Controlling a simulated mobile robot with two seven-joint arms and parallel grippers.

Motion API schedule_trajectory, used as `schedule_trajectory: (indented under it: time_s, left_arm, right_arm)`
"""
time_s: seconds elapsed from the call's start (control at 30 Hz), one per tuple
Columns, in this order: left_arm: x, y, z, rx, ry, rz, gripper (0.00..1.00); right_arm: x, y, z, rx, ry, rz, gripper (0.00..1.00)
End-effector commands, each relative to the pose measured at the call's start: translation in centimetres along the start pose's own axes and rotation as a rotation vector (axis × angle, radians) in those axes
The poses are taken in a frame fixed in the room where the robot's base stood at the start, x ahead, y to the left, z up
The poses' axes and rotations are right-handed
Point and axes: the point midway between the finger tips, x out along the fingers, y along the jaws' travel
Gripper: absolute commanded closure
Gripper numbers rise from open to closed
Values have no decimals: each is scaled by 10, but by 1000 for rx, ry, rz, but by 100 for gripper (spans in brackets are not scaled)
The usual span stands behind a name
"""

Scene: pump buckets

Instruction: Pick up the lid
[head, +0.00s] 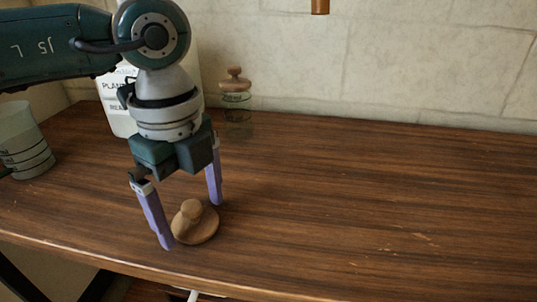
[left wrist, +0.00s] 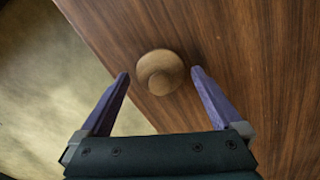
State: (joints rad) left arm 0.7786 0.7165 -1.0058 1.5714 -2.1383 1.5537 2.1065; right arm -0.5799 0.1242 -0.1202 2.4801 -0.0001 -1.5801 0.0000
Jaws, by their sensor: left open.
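The lid (head: 195,222) is a round wooden disc with a knob on top. It lies flat, knob up, on the wooden table near its front edge. In the left wrist view the lid (left wrist: 160,72) sits just beyond the fingertips, centred between them. My left gripper (head: 193,225) points down over the lid with its purple fingers apart, one on each side. It also shows open and empty in the left wrist view (left wrist: 159,73). I cannot tell whether a finger touches the lid. My right gripper is not in view.
A glass jar (head: 236,108) with a wooden lid stands at the back. A white container (head: 118,118) with printed text stands behind my left arm. A clear marked cup (head: 25,142) is at the far left. The right part of the table (head: 400,200) is clear.

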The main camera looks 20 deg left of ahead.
Motion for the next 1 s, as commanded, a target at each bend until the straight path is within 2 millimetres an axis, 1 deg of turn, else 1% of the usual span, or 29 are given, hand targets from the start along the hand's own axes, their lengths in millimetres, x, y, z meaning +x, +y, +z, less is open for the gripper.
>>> schedule_trajectory:
  time_s: [0.03,0.1,0.3,0.9,0.97,1.0]
  left_arm:
    - [5,0,0,1,1,1,0]
    - [7,0,-1,2,1,-1,0]
    - [6,0,0,2,1,-1,1]
    - [6,0,0,1,1,-1,69]
    - [6,0,0,1,1,-1,75]
    - [6,0,0,1,1,-1,75]
  right_arm:
    - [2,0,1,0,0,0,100]
    - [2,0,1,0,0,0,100]
    - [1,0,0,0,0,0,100]
    - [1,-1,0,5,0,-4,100]
    - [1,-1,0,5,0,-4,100]
    - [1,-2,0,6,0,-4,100]
